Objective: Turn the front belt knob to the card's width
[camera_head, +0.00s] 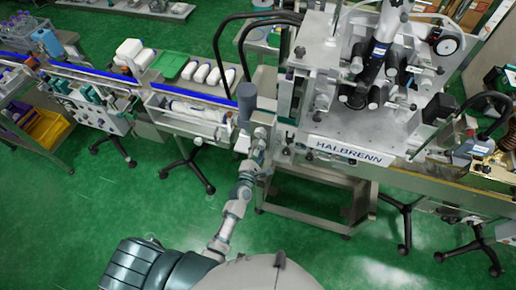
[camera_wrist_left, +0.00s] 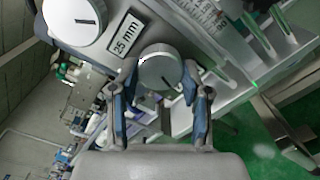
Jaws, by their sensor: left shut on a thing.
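The round grey knob (camera_wrist_left: 160,68) with a dark index line sits between the fingers of my left gripper (camera_wrist_left: 158,82) in the left wrist view. The gripper is shut on the knob, a blue-padded finger on each side. A small plate (camera_wrist_left: 125,34) reading "25 mm" is beside it. A second, larger-looking pale knob (camera_wrist_left: 75,18) with a dark line is at the upper left. In the head view, my left gripper (camera_head: 262,134) reaches the front of the machine, left of the HALBRENN sign; the knob is too small to tell there. My right gripper does not show.
The HALBRENN machine (camera_head: 345,150) stands right of my left arm. A conveyor (camera_head: 195,123) runs leftward, with white bottles (camera_head: 215,75) and a green tray (camera_head: 170,64) behind it. Stand legs rise from the green floor (camera_head: 100,200), which has clear space in front.

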